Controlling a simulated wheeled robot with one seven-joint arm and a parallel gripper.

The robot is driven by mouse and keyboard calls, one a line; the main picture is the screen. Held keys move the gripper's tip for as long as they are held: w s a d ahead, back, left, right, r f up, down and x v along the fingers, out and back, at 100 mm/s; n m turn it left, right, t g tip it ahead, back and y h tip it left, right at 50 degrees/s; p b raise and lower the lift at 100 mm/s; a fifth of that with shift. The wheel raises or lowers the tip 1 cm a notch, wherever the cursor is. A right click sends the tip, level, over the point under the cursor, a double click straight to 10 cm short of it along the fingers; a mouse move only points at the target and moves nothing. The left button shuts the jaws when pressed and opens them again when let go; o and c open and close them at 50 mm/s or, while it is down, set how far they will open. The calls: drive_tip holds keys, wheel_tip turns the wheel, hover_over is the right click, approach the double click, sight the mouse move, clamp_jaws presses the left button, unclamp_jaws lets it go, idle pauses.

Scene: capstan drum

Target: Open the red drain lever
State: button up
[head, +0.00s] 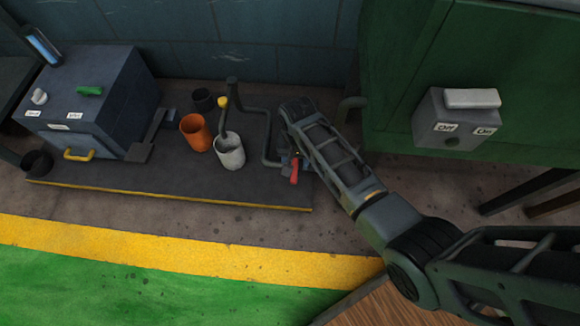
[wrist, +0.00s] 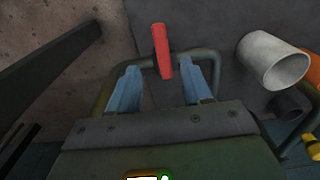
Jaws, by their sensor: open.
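The red drain lever (head: 294,173) sits at the right end of the dark platform in the head view, close beside my gripper (head: 289,157). In the wrist view the red lever (wrist: 162,52) stands near the top middle, slightly tilted. There my gripper (wrist: 160,72) has its two bluish fingers apart, one on each side of the lever's lower end. I cannot tell whether either finger touches it. The lever's mount is mostly hidden by my gripper in the head view.
A white cup (head: 229,152), an orange cup (head: 195,132) and a dark cup (head: 204,101) stand left of the lever. A dark bent pipe (head: 268,135) runs beside it. A grey box (head: 95,100) is at left, a green cabinet (head: 480,70) with a switch box (head: 452,120) at right.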

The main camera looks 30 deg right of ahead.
sight(294, 172)
drive_tip(key=shift+w+f, duration=0.2)
wheel_tip(294, 172, down, 7)
drive_tip(key=b, duration=0.4)
drive_tip(key=shift+f, duration=0.2)
clamp_jaws()
idle(0.4)
